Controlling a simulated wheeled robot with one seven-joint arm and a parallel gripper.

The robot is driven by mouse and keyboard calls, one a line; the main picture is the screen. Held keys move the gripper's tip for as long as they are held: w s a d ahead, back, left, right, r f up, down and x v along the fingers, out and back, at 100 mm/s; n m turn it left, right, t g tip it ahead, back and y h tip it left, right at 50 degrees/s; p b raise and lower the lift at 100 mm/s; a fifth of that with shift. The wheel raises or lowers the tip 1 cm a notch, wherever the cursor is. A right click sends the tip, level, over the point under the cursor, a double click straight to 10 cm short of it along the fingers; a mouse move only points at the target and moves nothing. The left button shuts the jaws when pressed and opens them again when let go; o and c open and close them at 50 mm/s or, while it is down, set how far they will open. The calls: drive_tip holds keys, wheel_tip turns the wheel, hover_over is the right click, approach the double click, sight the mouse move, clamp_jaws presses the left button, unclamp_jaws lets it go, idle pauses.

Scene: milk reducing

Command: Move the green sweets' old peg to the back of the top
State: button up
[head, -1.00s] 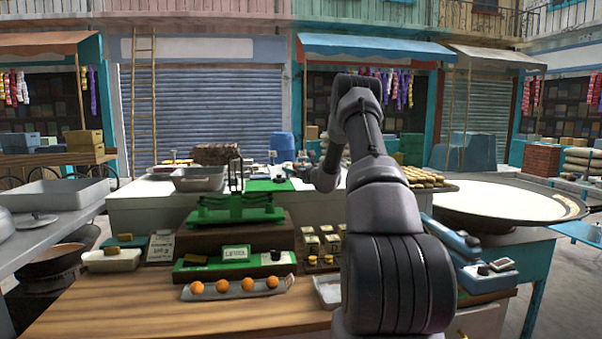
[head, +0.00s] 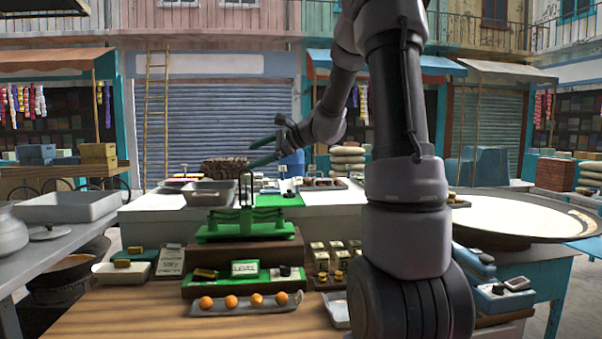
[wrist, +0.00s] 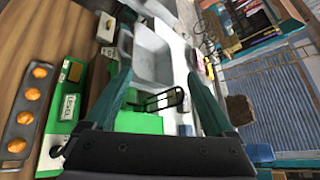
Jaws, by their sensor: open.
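My gripper (head: 266,142) is open and empty, raised above the white counter at the back; its teal fingers spread wide in the wrist view (wrist: 157,65). A green board (head: 230,287) at the front of the stall carries a gold block (head: 205,273), a label card (head: 245,268) and a small black piece (head: 284,270). Small gold pieces (head: 340,275) stand by several cards right of it. I cannot tell which piece is the green sweets' old peg. A green balance scale (head: 245,222) stands on a dark wooden step behind the board.
A tray of orange balls (head: 290,305) lies in front. A grey metal pan (head: 210,194) sits on the white counter (head: 150,215), left of the scale. A large round pan (head: 500,215) is at right, and a white dish (head: 118,272) at left. The front wooden surface is mostly bare.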

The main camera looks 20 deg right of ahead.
drive_tip(key=s+a+r+n+g+h, duration=0.1)
drive_tip(key=s+a+n+g, duration=0.15)
drive_tip(key=s, duration=0.55)
drive_tip(key=s+a+n+g+h, duration=0.15)
drive_tip(key=s+n, duration=0.25)
drive_tip(key=s, duration=0.4)
drive_tip(key=s+d+f+n+t+h, duration=0.1)
drive_tip(key=s+d+n+h, duration=0.1)
drive_tip(key=s, duration=0.5)
drive_tip(key=s+d+n+h, duration=0.2)
drive_tip(key=s+n, duration=0.3)
drive_tip(key=s, duration=0.3)
drive_tip(key=shift+d+f+t+h, duration=0.3)
drive_tip(key=shift+f+t+h, duration=0.1)
drive_tip(key=shift+h, duration=0.25)
